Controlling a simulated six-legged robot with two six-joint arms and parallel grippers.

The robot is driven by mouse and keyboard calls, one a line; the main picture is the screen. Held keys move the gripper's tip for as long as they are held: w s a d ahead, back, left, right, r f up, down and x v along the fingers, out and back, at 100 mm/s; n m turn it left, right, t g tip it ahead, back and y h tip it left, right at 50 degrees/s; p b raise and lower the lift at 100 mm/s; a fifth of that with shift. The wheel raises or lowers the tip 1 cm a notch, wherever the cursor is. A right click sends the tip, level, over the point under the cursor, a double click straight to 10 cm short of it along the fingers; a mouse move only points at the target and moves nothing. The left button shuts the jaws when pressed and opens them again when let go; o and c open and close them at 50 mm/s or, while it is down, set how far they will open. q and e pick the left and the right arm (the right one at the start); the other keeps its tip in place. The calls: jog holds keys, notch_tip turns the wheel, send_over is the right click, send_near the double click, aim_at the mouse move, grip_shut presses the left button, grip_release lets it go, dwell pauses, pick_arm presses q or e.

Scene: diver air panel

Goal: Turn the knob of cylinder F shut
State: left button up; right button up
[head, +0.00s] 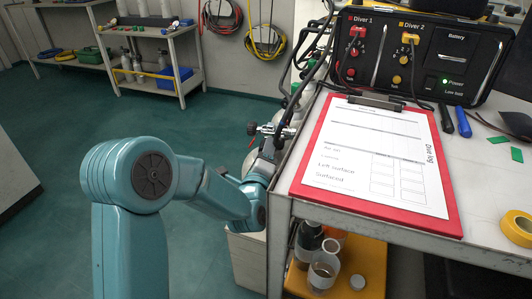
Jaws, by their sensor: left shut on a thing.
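My left arm comes in from the lower left, and its gripper (268,150) reaches up beside the table's left edge. It is shut on a knob at a cylinder valve (268,129); the fingertips are small and partly hidden against the dark valve parts. A black end knob (251,128) sticks out to the left of the valve. A pale cylinder shoulder (249,166) shows behind my wrist. No cylinder letter can be read, so I cannot tell which one is F. My right gripper is not in view.
The table (284,190) carries a red clipboard (452,205), an air panel (420,55), pens (463,122) and yellow tape (517,228). Its left edge is close to my wrist. Hoses (318,65) hang near the valve. The green floor (100,125) at left is open.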

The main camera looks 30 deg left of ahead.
pick_arm(q)
jog(key=shift+m+h, duration=0.3)
jog(key=shift+m, duration=1.9)
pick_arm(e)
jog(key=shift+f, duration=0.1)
pick_arm(q)
jog(key=o, duration=1.1)
jog(key=shift+c, duration=0.2)
jog(key=b+v, duration=0.9)
jog(key=v, duration=0.3)
jog(key=shift+f+b, duration=0.2)
jog(key=shift+b, duration=0.1)
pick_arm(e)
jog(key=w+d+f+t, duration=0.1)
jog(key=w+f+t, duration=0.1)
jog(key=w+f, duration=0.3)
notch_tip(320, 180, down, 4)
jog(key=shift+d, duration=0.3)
